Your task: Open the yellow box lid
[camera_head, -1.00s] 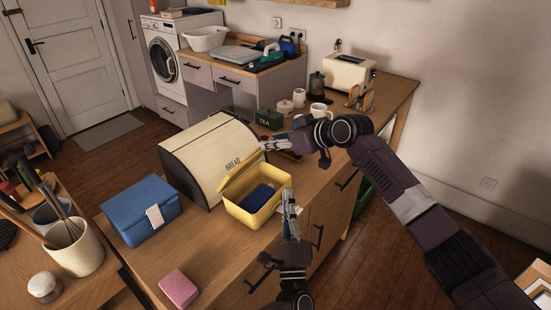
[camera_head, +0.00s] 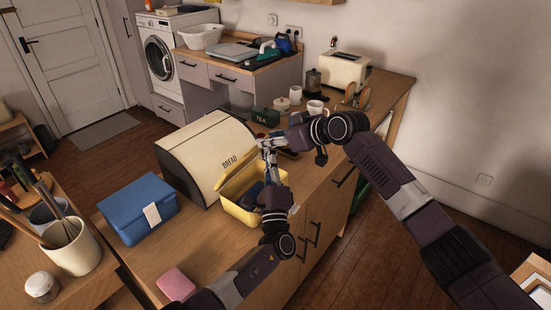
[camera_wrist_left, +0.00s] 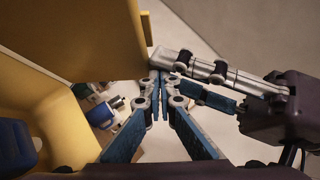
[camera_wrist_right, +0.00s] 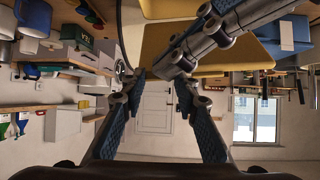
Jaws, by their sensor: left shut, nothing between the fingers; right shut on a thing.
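The yellow box (camera_head: 246,214) stands on the counter in front of the bread bin, with a dark blue thing (camera_head: 256,190) inside. Its lid (camera_head: 238,178) is raised, tilted up at the back edge; it also fills the upper left wrist view (camera_wrist_left: 85,35). My right gripper (camera_head: 266,146) is shut at the lid's upper right corner; the exact contact is hidden. My left gripper (camera_head: 269,158) is shut and empty, its fingertips (camera_wrist_left: 157,77) beside the lid's edge and close to the right gripper's fingers. The left arm hides the box's right end.
The cream bread bin (camera_head: 208,155) stands close behind the lid. A blue box (camera_head: 138,210) is at the left and a pink sponge (camera_head: 176,284) at the front. A green tea tin (camera_head: 266,116), a mug (camera_head: 315,108) and a toaster (camera_head: 345,70) stand farther back.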

